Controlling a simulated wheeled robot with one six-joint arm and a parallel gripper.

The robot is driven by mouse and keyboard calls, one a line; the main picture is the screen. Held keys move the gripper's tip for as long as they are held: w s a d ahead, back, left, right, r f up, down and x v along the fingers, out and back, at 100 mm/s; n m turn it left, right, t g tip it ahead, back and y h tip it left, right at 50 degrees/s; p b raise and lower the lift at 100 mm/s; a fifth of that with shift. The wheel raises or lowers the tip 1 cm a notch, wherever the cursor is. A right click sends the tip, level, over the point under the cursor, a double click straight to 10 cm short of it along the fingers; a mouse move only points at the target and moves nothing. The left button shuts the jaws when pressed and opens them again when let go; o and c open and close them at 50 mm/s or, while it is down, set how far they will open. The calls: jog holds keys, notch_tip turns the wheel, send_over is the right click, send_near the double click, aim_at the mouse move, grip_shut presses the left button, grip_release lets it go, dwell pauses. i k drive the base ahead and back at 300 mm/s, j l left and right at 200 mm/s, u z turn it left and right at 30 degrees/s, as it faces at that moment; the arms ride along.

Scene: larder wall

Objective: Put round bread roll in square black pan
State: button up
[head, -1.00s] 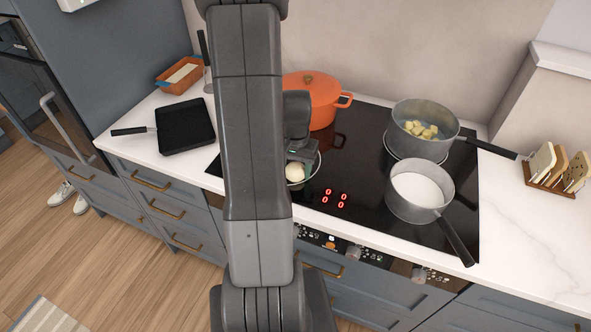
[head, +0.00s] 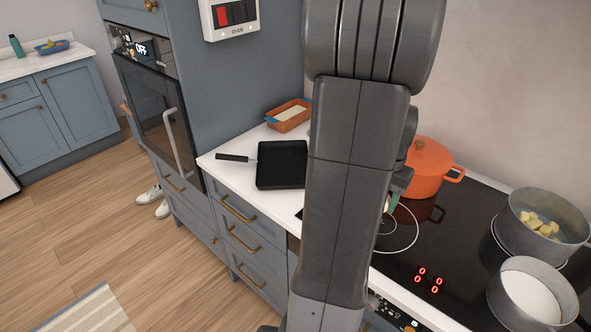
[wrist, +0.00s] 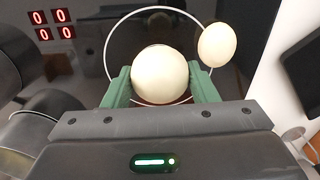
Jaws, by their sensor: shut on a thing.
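The round bread roll (wrist: 165,75) is a pale cream ball in the wrist view. My gripper (wrist: 160,84) is shut on it, one green finger on each side. The roll appears over a marked hob ring. In the head view my gripper (head: 393,202) is mostly hidden behind my arm, and the roll cannot be seen there. The square black pan (head: 282,164) lies on the white counter left of the hob, its handle pointing left. It looks empty.
A pale egg-shaped thing (wrist: 217,45) is close beside the roll. An orange pot (head: 428,172) and two grey saucepans, one with yellow chunks (head: 541,222) and one with white contents (head: 530,298), stand on the hob. An orange loaf dish (head: 289,115) sits behind the pan.

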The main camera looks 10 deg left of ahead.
aim_at(283, 176)
jog(key=i+j, duration=0.15)
jog(key=j, duration=0.2)
jog(key=i+j, duration=0.35)
jog(key=j, duration=0.3)
jog(key=i+j, duration=0.2)
jog(key=j, duration=0.15)
